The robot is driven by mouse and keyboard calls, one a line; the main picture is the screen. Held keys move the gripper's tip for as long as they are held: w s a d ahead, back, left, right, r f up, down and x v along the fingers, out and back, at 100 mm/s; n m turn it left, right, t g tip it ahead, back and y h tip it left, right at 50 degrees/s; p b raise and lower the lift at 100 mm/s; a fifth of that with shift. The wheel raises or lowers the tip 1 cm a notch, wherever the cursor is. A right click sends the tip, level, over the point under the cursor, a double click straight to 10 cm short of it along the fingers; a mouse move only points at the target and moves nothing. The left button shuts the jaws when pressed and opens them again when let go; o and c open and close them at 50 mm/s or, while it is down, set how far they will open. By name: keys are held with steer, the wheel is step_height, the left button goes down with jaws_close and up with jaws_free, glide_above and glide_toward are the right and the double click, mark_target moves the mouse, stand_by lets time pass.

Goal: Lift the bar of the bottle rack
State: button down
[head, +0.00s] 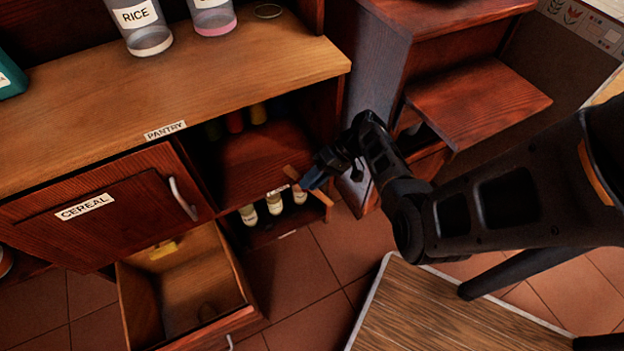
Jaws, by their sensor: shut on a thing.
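The bottle rack (287,234) is low in the open cabinet, left of my gripper. It holds small pale-labelled bottles (274,205) standing in a row. A thin, lighter wooden bar (324,199) shows at the rack's right end, tilted, with a part of it reaching up left past my fingers. My gripper (309,181), with blue-grey fingertips, is shut on the bar. The fingers hide the middle of the bar, and its far end is hard to make out.
A wooden step-like cabinet (480,100) stands at right. Tiled floor (330,250) is clear in front.

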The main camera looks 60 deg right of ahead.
steer(key=shift+s+d+f, duration=0.4)
steer(key=shift+s+f, duration=0.15)
steer(key=c, duration=1.1)
jaws_free()
steer(key=shift+f, duration=0.1)
steer(key=shift+w+a+r, duration=0.1)
steer(key=shift+w+r, duration=0.05)
steer(key=shift+r, duration=0.1)
steer(key=shift+w+a+f, duration=0.1)
